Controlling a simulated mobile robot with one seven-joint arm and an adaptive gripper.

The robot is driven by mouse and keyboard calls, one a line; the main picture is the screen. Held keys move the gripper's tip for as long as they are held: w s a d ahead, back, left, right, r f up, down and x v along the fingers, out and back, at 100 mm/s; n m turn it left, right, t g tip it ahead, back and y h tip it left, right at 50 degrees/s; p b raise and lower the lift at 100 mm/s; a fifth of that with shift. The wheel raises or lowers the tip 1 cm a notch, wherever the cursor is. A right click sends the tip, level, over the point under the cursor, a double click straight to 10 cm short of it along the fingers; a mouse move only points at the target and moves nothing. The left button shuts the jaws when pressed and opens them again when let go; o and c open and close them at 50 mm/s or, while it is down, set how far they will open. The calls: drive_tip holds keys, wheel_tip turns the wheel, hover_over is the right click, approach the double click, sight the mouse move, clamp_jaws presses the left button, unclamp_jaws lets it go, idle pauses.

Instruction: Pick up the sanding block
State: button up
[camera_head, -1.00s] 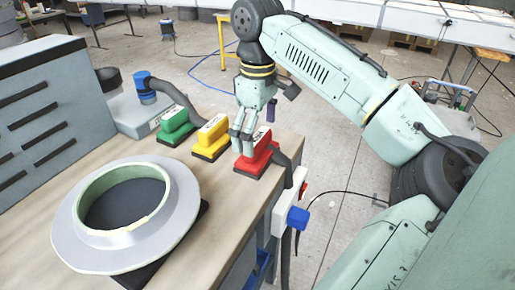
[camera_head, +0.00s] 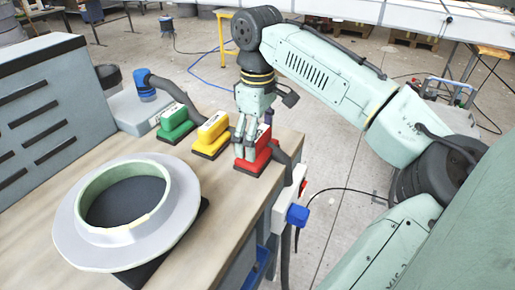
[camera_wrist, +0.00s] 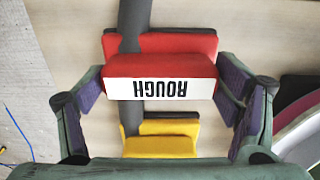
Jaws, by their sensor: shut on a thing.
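The red sanding block (camera_head: 263,157) stands on the workbench (camera_head: 225,200) near its right edge. It also shows in the wrist view (camera_wrist: 160,68), with a white label reading "ROUGH" on its side. My gripper (camera_head: 246,148) reaches down from above onto the red block. In the wrist view my gripper (camera_wrist: 160,84) has a purple-padded finger on each side of the block's upper part, shut on it. The block appears to rest on the bench. A yellow block (camera_head: 211,134) and a green block (camera_head: 174,124) stand in a row to its left.
A round grey mould (camera_head: 70,228) with a pale green ring stands at the bench's front left. A grey drawer cabinet (camera_head: 45,110) stands at the left. Dark hoses (camera_head: 281,155) run from the blocks. A blue-capped fitting (camera_head: 297,215) sits at the bench's right side.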

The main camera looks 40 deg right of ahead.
drive_tip(key=shift+c, duration=1.2)
drive_tip(key=shift+r+b, duration=0.3)
drive_tip(key=shift+r, duration=0.55)
drive_tip(key=shift+s+a+r+b, duration=0.15)
drive_tip(key=shift+r+b, duration=0.05)
drive_tip(key=shift+r, duration=0.2)
drive_tip(key=shift+s+a+r+b, duration=0.1)
drive_tip(key=shift+a+r+b, duration=0.1)
drive_tip(key=shift+r, duration=0.2)
drive_tip(key=s+a+r+b, duration=0.1)
drive_tip(key=s+a+b, duration=0.1)
drive_tip(key=s+a, duration=0.8)
drive_tip(key=shift+s+a+r+b, duration=0.15)
drive_tip(key=shift+a+r+b, duration=0.2)
drive_tip(key=shift+a, duration=0.25)
